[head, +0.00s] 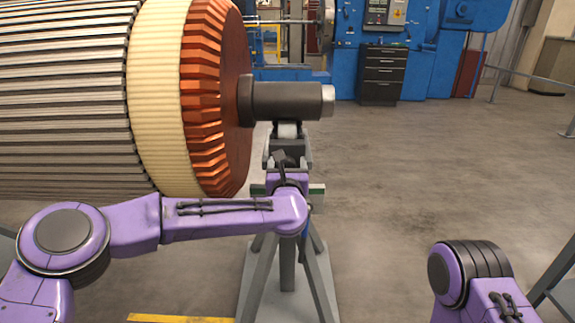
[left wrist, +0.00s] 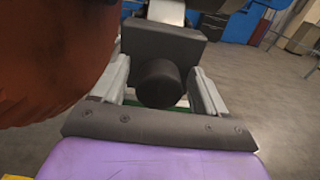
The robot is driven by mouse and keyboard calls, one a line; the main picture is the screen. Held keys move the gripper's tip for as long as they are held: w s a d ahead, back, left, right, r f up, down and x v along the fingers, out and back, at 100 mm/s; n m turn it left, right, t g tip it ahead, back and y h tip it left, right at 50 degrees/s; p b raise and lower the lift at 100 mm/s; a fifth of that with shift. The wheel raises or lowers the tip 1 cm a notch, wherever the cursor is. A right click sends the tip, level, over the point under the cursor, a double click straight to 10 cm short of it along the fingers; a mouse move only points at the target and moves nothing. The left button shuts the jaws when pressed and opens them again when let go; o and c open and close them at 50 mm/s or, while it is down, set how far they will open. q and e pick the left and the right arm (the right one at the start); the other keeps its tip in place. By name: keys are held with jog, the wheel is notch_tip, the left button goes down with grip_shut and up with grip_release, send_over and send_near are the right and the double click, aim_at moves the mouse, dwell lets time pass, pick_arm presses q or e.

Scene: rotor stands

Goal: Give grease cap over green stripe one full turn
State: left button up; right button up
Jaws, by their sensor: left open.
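The grease cap (left wrist: 158,84) is a dark, round knob on the face of a dark block (left wrist: 165,45) on the rotor stand (head: 287,255). A strip of green stripe (left wrist: 183,103) shows just below it. In the head view, green (head: 317,188) shows on the stand's crossbar, and my gripper hides the cap. My left gripper (head: 288,160) is at the stand's head, below the shaft. In the left wrist view its two grey fingers (left wrist: 161,86) are open, one either side of the cap, with a gap visible on both sides. My right gripper is out of view.
The large rotor (head: 160,90) with copper end windings fills the left, close beside my left gripper. Its dark shaft (head: 285,101) rests on the stand above the gripper. Blue machinery (head: 345,60) and a drawer cabinet (head: 383,75) stand behind.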

pick_arm(q)
jog(key=c, duration=1)
jog(key=m, duration=0.2)
jog(key=shift+d+m, duration=0.1)
jog(key=shift+m, duration=0.3)
jog(key=shift+m+p, duration=0.5)
jog(key=shift+m, duration=1.6)
jog(key=shift+f, duration=0.1)
